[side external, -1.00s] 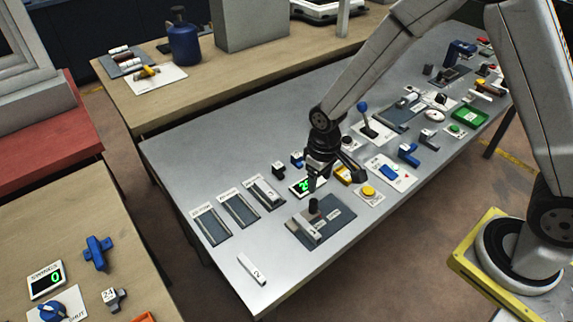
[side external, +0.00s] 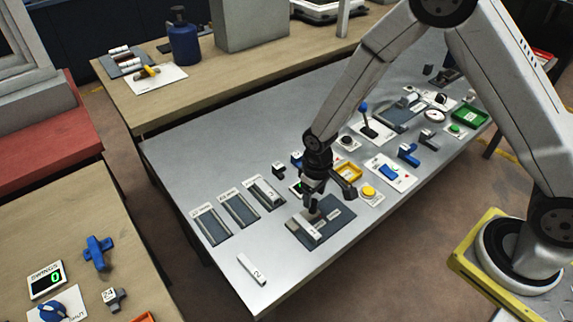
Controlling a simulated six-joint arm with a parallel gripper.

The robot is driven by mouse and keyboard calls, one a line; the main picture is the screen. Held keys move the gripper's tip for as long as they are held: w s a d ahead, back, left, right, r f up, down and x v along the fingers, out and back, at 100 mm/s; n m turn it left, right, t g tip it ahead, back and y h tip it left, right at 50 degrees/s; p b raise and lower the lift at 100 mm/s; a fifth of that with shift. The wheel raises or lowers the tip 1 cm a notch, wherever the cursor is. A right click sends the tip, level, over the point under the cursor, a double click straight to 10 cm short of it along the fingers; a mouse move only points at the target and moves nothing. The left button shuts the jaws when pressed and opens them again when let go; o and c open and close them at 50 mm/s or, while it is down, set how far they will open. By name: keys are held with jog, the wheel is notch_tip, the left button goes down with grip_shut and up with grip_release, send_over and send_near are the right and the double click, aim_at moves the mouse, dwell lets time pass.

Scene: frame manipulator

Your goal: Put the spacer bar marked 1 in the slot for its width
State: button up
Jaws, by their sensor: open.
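A light spacer bar (side external: 312,231) lies at the left end of a dark grey pad (side external: 334,224); its mark is too small to read surely. Another light bar (side external: 252,269), marked 2, lies loose near the table's front left edge. Three dark slots with white labels stand in a row: the left slot (side external: 213,229) and the middle slot (side external: 240,211) are empty. The right slot (side external: 274,204) has a light bar (side external: 266,190) in it. My gripper (side external: 313,209) is open, pointing down low over the pad, just behind its bar. It hides the pad's dark post, and I cannot tell whether they touch.
A small dark block (side external: 279,169), a yellow tray (side external: 347,173) and a yellow button (side external: 369,191) are close to my gripper. A lever with a blue knob (side external: 363,106) rises farther back. The metal table (side external: 190,165) is clear behind the slots.

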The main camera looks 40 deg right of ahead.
aim_at(314, 199)
jog(key=shift+f, duration=1.7)
grip_shut()
dwell(0.3)
